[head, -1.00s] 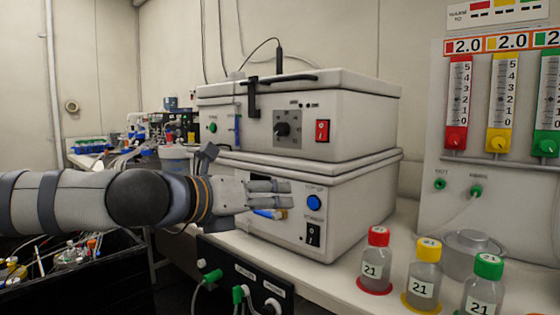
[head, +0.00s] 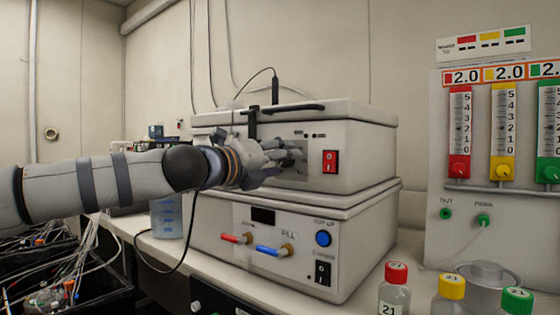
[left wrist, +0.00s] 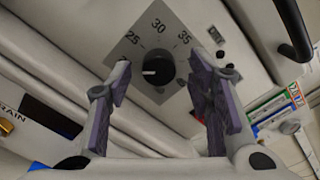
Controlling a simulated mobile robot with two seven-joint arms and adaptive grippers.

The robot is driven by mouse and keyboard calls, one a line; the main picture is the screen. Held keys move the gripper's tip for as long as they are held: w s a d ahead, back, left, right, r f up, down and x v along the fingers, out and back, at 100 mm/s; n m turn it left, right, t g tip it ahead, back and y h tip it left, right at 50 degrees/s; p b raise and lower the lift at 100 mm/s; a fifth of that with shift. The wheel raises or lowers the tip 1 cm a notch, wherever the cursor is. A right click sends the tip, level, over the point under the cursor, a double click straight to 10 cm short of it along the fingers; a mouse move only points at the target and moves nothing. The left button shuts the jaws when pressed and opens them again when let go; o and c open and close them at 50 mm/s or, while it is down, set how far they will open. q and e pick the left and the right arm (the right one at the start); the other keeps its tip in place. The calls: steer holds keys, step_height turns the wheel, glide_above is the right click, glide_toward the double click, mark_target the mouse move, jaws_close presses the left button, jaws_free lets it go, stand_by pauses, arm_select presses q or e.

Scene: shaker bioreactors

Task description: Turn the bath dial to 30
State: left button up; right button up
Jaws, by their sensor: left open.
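The bath dial (left wrist: 158,69) is a round black knob on a grey plate (left wrist: 176,20) marked 25, 30 and 35. Its white pointer mark points to the left in the left wrist view, just below the 25 side. My right gripper is not in view.
A red switch (head: 330,161) is just right of the gripper. Below, the lower box has a red-handled valve (head: 237,238), a blue-handled valve (head: 272,250) and a blue button (head: 323,239). Capped bottles, including a red-capped one (head: 396,288), stand at the bench front right.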

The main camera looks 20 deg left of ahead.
arm_select(q)
steer(key=shift+w, duration=0.25)
jaws_close()
steer(key=shift+m, duration=0.4)
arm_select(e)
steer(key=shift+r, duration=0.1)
arm_select(q)
steer(key=m, duration=0.4)
steer(key=shift+p, duration=0.4)
steer(key=shift+m+p, duration=0.9)
steer(key=shift+m, duration=5.5)
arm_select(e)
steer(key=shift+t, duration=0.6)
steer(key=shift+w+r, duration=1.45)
